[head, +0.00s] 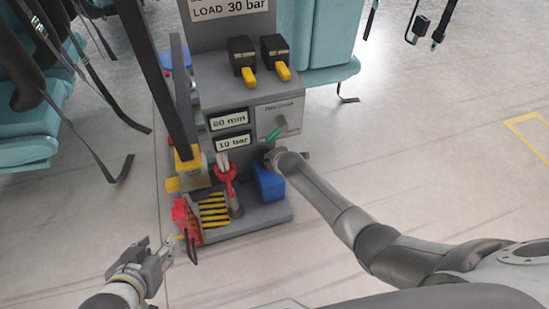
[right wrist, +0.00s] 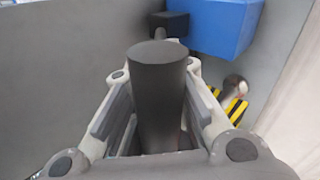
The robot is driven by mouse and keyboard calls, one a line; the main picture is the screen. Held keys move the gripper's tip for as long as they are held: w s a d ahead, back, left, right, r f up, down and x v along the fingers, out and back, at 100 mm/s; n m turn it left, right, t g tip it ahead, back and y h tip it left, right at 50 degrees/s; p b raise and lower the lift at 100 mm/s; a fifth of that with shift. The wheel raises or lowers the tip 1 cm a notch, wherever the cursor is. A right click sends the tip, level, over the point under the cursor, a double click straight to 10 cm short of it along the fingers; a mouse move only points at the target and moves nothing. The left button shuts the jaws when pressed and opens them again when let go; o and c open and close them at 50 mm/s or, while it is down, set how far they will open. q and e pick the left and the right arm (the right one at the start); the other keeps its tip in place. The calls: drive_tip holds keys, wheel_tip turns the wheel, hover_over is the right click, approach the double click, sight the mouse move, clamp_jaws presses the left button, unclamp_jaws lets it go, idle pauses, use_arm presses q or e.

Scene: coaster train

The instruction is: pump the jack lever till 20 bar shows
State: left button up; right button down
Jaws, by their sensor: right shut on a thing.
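A grey station (head: 270,215) stands on the floor. Its upper display (head: 229,120) reads 60 mm. The pressure display (head: 233,141) reads 10 bar. In the right wrist view my right gripper (right wrist: 155,115) is shut on a dark round bar (right wrist: 157,85), which looks like the jack lever's handle. In the head view my right gripper (head: 273,158) is at the station's front, and its fingers and most of the bar are hidden. My left gripper (head: 155,250) is open and empty, low at the left, apart from the station.
A blue box (head: 268,183) sits on the station's base, beside yellow-and-black striped pieces (head: 214,210) and a red part (head: 184,216). Two yellow-handled switches (head: 265,73) and a green-tipped knob (head: 275,131) are higher up. Teal seats (head: 30,135) with hanging straps flank it. Floor at right is clear.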

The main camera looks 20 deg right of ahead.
use_arm(q)
drive_tip(key=shift+s+a+f, duration=0.15)
drive_tip(key=shift+s+f, duration=0.05)
drive_tip(key=shift+s, duration=0.05)
use_arm(e)
drive_tip(key=shift+w+d+r+t, duration=0.15)
drive_tip(key=shift+w+r+t, duration=0.15)
drive_tip(key=shift+w+r, duration=0.7)
idle(0.8)
drive_tip(key=c, duration=1.4)
unclamp_jaws()
use_arm(q)
drive_tip(key=shift+w, duration=0.1)
use_arm(e)
drive_tip(key=shift+s+f, duration=0.15)
use_arm(q)
drive_tip(key=shift+w, duration=0.1)
use_arm(e)
drive_tip(key=shift+s, duration=0.1)
drive_tip(key=shift+s+r, duration=0.2)
drive_tip(key=shift+s, duration=0.15)
drive_tip(key=v, duration=1.1)
drive_tip(key=shift+a+r, duration=0.15)
drive_tip(key=shift+a, duration=0.15)
